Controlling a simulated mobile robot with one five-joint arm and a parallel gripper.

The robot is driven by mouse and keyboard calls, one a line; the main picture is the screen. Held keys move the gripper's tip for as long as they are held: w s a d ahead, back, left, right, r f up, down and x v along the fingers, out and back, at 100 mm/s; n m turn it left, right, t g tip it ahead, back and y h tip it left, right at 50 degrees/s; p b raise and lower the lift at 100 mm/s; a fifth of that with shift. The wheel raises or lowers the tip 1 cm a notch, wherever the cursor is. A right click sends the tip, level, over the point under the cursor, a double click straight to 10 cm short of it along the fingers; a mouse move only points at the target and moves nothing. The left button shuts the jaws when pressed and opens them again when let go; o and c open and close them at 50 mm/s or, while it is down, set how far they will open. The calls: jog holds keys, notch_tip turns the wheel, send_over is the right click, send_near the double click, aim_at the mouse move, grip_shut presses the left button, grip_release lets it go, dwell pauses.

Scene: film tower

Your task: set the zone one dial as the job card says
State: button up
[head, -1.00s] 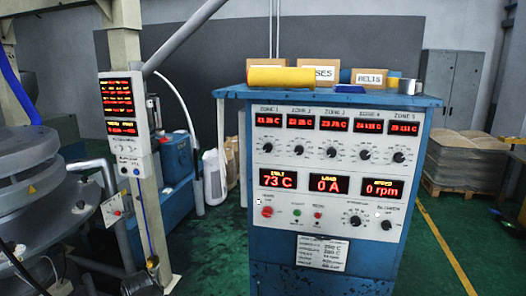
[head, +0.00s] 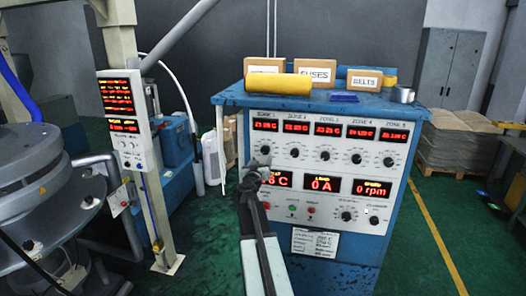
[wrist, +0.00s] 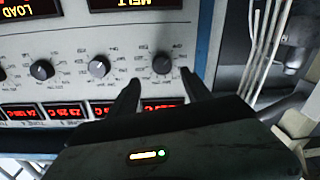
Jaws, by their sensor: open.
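The zone one dial (head: 265,150) is the leftmost small black knob in the row under the zone displays. In the upside-down wrist view the zone one dial (wrist: 162,64) lies just beyond and between the two fingertips. My gripper (head: 256,168) is in front of the panel's left side, and its open fingers also show in the wrist view (wrist: 160,76). I cannot tell whether they touch the knob. The zone one display (head: 265,125) is lit red, its digits unclear. The white card (head: 315,242) low on the panel has print too small to read.
More dials stand to the right, the nearest being the zone two dial (head: 294,152). My arm partly covers the melt display (head: 280,179). A yellow roll (head: 275,84) and cardboard boxes are on the cabinet (head: 225,98). A post with a screen (head: 122,115) stands left.

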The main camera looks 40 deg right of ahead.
aim_at(265, 152)
jog(key=x, duration=0.8)
jog(key=shift+w+a, duration=0.1)
jog(key=shift+a, duration=0.15)
grip_shut()
